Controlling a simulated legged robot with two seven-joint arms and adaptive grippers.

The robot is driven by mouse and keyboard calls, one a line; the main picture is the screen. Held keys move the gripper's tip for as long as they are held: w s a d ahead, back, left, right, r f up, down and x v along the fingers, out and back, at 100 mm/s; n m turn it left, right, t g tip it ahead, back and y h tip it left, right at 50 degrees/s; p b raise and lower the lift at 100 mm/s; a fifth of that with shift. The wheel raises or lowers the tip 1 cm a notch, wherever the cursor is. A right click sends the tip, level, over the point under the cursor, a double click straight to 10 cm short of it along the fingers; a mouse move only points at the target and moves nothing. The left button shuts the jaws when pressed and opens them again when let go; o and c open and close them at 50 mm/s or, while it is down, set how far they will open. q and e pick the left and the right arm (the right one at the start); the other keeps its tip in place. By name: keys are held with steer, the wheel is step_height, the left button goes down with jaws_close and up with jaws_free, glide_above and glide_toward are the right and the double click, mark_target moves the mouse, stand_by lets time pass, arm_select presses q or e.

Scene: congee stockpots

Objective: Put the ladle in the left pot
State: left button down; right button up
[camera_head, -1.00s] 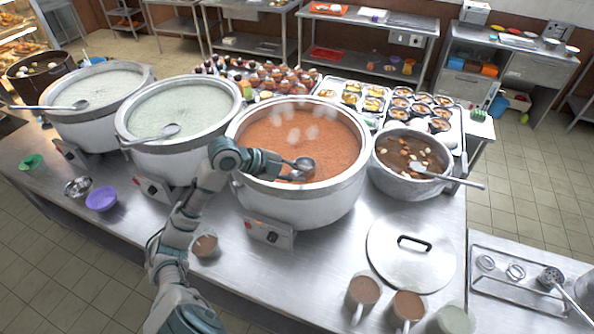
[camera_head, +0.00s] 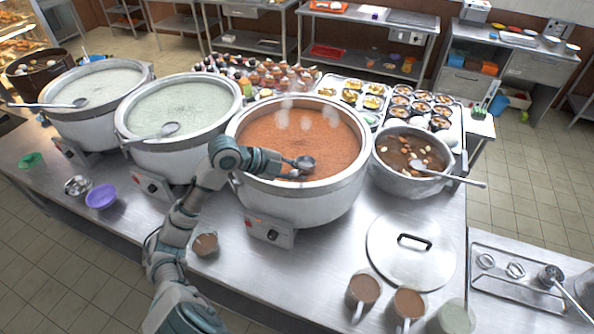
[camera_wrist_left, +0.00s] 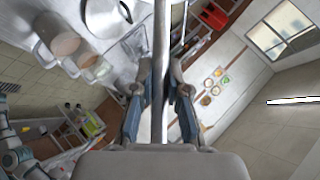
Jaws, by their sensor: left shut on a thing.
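My left gripper (camera_head: 288,172) is over the near side of the pot of orange-red congee (camera_head: 300,203). It is shut on a metal ladle (camera_head: 305,163), whose bowl shows just past the fingers, over the congee. Whether the bowl touches the surface I cannot tell. In the left wrist view the ladle's handle (camera_wrist_left: 161,60) runs upright between the two fingers (camera_wrist_left: 160,90). The far left pot (camera_head: 98,124) holds pale congee and has a ladle (camera_head: 78,103) across its rim. The middle pot (camera_head: 182,158) holds pale green congee with another ladle (camera_head: 168,129). My right gripper is not in view.
A smaller pot of brown soup (camera_head: 410,180) with a ladle stands to the right. A lid (camera_head: 411,262) and several mugs (camera_head: 362,291) lie in front. A purple bowl (camera_head: 101,196) and a metal bowl (camera_head: 77,186) are at the left front. Trays of cups stand behind.

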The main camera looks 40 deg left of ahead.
arm_select(q)
steer(key=c, duration=1.1)
jaws_free()
steer(key=shift+a, duration=0.1)
steer(key=shift+f, duration=0.1)
steer(key=v, duration=1.2)
